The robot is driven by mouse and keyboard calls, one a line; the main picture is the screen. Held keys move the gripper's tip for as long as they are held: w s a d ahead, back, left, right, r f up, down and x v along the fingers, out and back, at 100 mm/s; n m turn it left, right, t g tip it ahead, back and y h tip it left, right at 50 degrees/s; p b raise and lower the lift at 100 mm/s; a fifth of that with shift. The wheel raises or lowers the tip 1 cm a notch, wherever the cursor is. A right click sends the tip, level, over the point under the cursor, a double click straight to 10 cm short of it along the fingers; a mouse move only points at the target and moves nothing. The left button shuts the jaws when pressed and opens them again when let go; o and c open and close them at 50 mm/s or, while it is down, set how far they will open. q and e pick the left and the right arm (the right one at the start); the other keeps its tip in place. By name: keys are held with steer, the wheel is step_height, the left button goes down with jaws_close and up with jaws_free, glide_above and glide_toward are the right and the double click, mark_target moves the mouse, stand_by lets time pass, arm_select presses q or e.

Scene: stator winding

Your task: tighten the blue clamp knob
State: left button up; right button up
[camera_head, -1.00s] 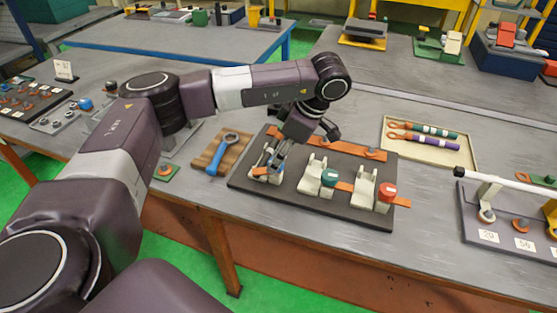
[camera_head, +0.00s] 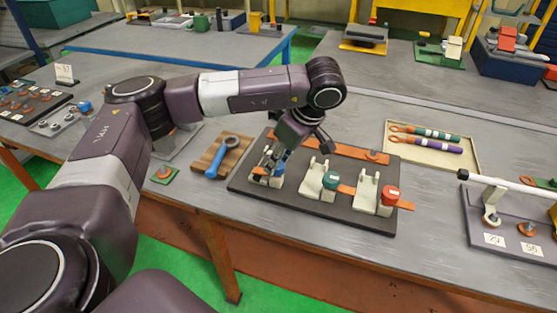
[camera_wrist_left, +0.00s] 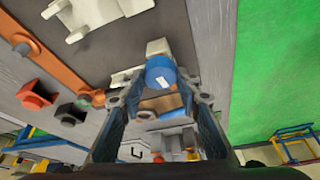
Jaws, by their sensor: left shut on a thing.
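The blue clamp knob (camera_wrist_left: 160,72) sits between the two fingers of my left gripper (camera_wrist_left: 160,92) in the left wrist view. A white label shows on the knob's face. In the head view my left gripper (camera_head: 268,162) is shut on it at the left clamp of the dark clamp board (camera_head: 330,215), pointing down, and mostly hides the knob. A green clamp knob (camera_head: 330,181) and a red clamp knob (camera_head: 390,193) sit on pale clamps to the right. My right gripper is not in view.
An orange strip (camera_head: 345,149) runs along the board's back. A blue-handled wrench (camera_head: 217,162) lies on a wooden block to the left. A beige tray (camera_head: 455,160) with two striped tools stands behind right. A dark stand with a white bar (camera_head: 500,181) is at the right.

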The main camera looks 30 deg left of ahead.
arm_select(q)
steer(key=shift+w+r, duration=0.15)
steer(key=shift+r, duration=0.1)
steer(key=o, duration=0.9)
steer(key=shift+o, duration=1.3)
steer(key=shift+f, duration=0.15)
steer(key=v, duration=1.2)
